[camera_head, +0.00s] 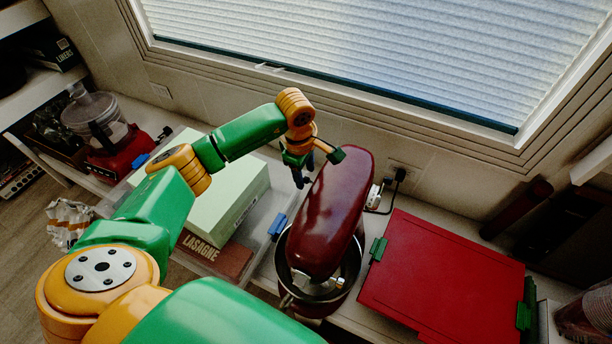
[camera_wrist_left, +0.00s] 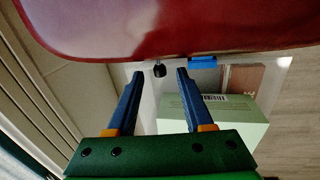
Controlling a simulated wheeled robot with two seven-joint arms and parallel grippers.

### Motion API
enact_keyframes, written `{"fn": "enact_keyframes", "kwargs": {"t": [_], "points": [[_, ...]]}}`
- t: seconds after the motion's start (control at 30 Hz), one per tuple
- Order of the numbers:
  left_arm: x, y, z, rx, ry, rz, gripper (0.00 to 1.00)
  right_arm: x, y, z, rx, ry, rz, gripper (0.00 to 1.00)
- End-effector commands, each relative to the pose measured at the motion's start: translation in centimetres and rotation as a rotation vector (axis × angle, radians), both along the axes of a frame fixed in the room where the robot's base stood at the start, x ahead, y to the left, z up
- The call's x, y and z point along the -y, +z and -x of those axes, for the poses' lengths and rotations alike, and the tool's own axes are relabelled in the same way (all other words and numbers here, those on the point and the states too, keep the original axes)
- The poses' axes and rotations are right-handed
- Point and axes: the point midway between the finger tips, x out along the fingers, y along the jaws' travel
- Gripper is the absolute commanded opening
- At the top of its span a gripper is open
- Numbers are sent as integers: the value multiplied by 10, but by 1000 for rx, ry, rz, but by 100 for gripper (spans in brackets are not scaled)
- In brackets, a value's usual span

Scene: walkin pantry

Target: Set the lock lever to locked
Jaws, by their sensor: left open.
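The dark red stand mixer (camera_head: 325,215) stands on the counter with its head over a metal bowl (camera_head: 352,270). In the left wrist view its glossy side (camera_wrist_left: 180,28) fills the top. A small black knob, apparently the lock lever (camera_wrist_left: 159,70), sticks out below that side. My left gripper (camera_head: 303,170) is at the left side of the mixer head, near its rear. Its blue fingers (camera_wrist_left: 160,74) are open and apart, with the knob showing between their tips. I cannot tell whether they touch it. The lever is not clear in the head view. My right gripper is not in view.
A pale green box (camera_head: 228,200) and a lasagne box (camera_head: 215,255) sit left of the mixer in a clear bin with blue clips (camera_head: 278,225). A red-lidded container (camera_head: 440,280) is to the right. A wall outlet with a plugged cord (camera_head: 400,174) is behind. A food processor (camera_head: 108,135) stands far left.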

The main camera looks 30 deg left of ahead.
Motion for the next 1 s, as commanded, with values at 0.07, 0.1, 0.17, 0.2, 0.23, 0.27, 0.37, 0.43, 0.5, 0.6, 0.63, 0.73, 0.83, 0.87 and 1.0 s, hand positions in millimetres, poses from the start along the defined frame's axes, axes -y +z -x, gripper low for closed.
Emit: {"fn": "enact_keyframes", "kwargs": {"t": [0.07, 0.1, 0.17, 0.2, 0.23, 0.27, 0.37, 0.43, 0.5, 0.6, 0.63, 0.73, 0.83, 0.87, 1.0], "points": [[0, -10, -1, -2, 0, 1, 52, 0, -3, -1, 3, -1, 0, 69], [0, -12, -1, -1, 0, 1, 52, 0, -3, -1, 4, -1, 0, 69], [0, -13, -2, -1, 0, 0, 52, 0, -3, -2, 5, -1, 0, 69], [0, -13, -2, 0, 0, 0, 52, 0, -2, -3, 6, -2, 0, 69], [0, -12, -2, 0, 0, 0, 52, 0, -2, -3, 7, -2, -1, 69], [0, -12, -2, 0, 0, 0, 52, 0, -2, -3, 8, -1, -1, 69], [0, -12, -2, 0, 0, 0, 44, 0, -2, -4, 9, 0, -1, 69], [0, -12, -2, 0, 0, 0, 25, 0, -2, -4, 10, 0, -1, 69], [0, -12, -2, 0, 0, 0, 6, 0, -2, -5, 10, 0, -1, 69], [0, -12, -2, 0, 0, 0, 0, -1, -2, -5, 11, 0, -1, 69], [0, -12, -2, 0, 0, 0, 0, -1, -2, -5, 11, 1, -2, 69], [0, -12, -2, 0, 0, 0, 0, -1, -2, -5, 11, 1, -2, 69], [0, -12, -2, 0, 0, 0, 0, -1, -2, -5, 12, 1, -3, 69], [0, -12, -2, 0, 0, 0, 0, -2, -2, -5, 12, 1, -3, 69], [0, -12, -2, 0, 0, 0, 0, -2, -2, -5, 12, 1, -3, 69]]}}
